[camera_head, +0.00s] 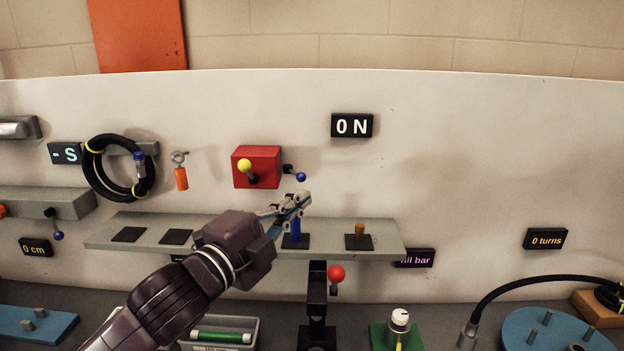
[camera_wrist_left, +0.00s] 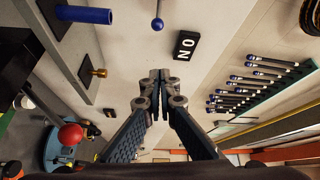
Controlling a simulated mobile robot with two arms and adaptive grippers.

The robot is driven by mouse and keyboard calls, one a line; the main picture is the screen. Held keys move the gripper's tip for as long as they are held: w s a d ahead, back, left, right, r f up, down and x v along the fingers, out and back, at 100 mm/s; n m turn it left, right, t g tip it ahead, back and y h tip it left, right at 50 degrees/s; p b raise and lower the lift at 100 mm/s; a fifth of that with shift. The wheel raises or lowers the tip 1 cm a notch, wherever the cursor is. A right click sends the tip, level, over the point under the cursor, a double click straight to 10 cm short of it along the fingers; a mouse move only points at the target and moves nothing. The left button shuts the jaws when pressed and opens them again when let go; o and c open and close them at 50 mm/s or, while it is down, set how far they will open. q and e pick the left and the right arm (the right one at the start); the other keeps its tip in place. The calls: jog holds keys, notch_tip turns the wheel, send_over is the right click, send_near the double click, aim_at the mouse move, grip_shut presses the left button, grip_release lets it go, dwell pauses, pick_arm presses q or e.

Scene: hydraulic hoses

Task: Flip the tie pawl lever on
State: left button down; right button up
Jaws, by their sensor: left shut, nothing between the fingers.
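No label in view names the tie pawl lever, so I cannot tell which lever it is. A red box (camera_head: 258,182) on the white wall panel has a yellow-knobbed lever (camera_head: 244,166). A small blue-ball lever (camera_head: 300,177) projects just right of it and hangs down to the right; a blue-ball lever also shows at the top of the left wrist view (camera_wrist_left: 157,23). My left gripper (camera_head: 304,200) is shut and empty, just below the blue ball in the head view, and appears apart from it. Its closed fingertips also show in the left wrist view (camera_wrist_left: 160,76). My right gripper is out of view.
A grey shelf (camera_head: 120,226) runs under the box, with a blue cylinder (camera_head: 295,230) and a brass peg (camera_head: 360,231). Below it is a red-ball lever (camera_head: 336,273). Another blue-ball lever (camera_head: 57,232) is at left. The wall right of the "0 N" sign (camera_head: 352,126) is clear.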

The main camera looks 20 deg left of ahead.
aim_at(296, 174)
pick_arm(q)
jog(key=f+p+x, duration=0.1)
jog(key=p+x, duration=0.3)
jog(key=x, duration=0.6)
jog(key=a+p, duration=0.1)
jog(key=a, duration=0.3)
jog(key=shift+s+p, duration=0.2)
jog(key=shift+p, duration=0.1)
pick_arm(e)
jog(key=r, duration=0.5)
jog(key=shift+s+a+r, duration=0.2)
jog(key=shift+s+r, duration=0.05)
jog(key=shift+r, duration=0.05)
pick_arm(q)
jog(key=shift+w+d, duration=0.1)
